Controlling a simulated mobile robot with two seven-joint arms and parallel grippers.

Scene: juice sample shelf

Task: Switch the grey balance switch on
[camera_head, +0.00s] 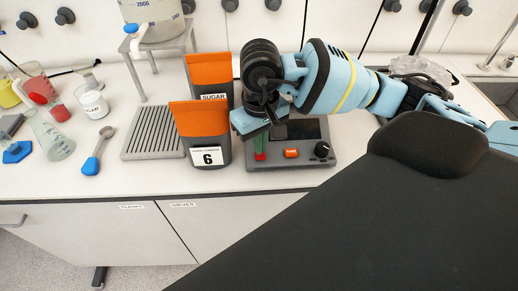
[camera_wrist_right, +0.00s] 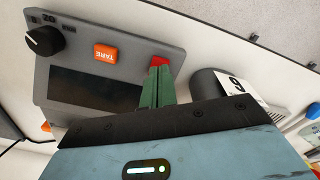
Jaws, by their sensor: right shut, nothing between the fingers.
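The grey balance (camera_head: 302,164) stands on the counter, with a dark display, an orange TARE button (camera_head: 291,153) and a black knob (camera_head: 322,149). A small red switch (camera_head: 260,156) is at its front left corner. My right gripper (camera_head: 261,146) is shut and empty, its green fingertips pointing down right at the red switch. In the right wrist view, the fingertips (camera_wrist_right: 158,72) partly cover the red switch (camera_wrist_right: 159,61). I cannot tell whether they touch it or which way it is set. The display (camera_wrist_right: 85,90) looks dark. My left gripper is not in view.
An orange-and-grey container labelled 6 (camera_head: 207,156) stands close left of the balance, with a SUGAR container (camera_head: 213,74) behind it. A slotted grey tray (camera_head: 153,135), a blue-handled scoop (camera_head: 97,152) and glassware are further left. The counter's front edge is close.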

